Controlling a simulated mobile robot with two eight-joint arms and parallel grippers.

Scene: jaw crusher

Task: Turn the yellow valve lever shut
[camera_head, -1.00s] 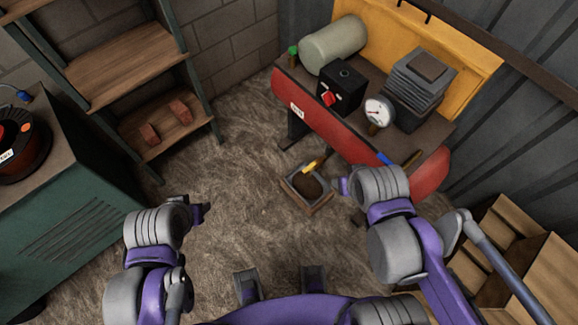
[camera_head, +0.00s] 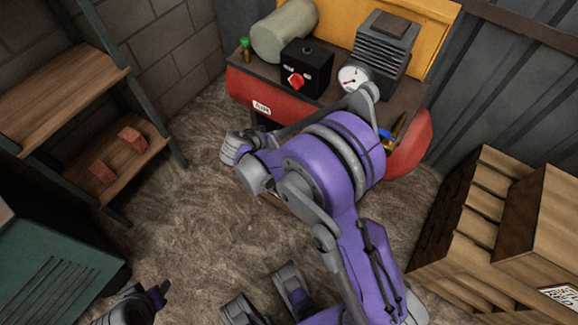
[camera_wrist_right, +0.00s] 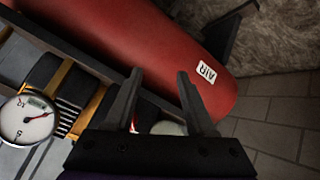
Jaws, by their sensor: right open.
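The yellow valve lever is not clearly visible now. In the head view my right arm covers the floor and tank underside where a yellow handle showed earlier. The red air tank (camera_head: 300,108) with its "AIR" label crosses the upper middle, and it also fills the top of the right wrist view (camera_wrist_right: 130,40). My right gripper (camera_wrist_right: 158,88) is open with nothing between its fingers, in front of the tank in that view. In the head view it is hidden by the arm. My left gripper (camera_head: 158,293) is at the bottom left, its jaws too small to judge.
A shelf (camera_head: 70,85) is left, wooden crates (camera_head: 490,210) right. Floor (camera_head: 180,220) between is clear.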

